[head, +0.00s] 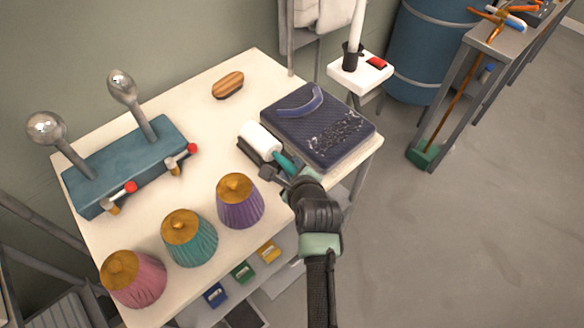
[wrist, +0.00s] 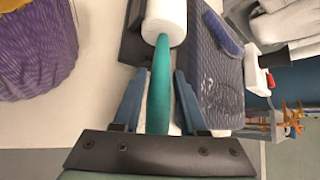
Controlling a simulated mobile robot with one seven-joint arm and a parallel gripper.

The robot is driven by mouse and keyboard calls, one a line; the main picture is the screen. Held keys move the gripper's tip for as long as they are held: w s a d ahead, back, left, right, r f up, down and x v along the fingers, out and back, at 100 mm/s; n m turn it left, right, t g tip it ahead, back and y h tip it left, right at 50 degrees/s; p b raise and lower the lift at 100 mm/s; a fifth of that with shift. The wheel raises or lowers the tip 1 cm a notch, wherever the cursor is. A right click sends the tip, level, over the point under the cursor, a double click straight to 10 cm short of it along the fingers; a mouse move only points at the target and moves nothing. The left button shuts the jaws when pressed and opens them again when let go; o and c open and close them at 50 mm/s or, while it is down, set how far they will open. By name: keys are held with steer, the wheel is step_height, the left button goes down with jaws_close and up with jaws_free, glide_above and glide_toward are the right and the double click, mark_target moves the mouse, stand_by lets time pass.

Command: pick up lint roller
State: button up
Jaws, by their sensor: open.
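The lint roller has a white roll (head: 260,138) and a teal handle (head: 287,163). It lies near the right front part of the cream table (head: 205,110), with a dark holder or block (head: 250,154) under or beside the roll. My gripper (head: 279,168) is at the handle, at the table's front edge. In the wrist view the handle (wrist: 160,85) runs between the two open fingers of my gripper (wrist: 158,78), with a gap on both sides. The white roll (wrist: 165,18) is beyond the fingertips. Height of the fingers against the handle is hard to judge.
A dark blue ribbed tray (head: 345,150) with a blue curved piece lies just right of the roller. A purple pleated shade (head: 240,203) stands close on the left, with teal and pink ones further left. A wooden brush (head: 228,86) lies behind.

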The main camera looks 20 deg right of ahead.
jaws_close()
steer(key=shift+r, duration=0.1)
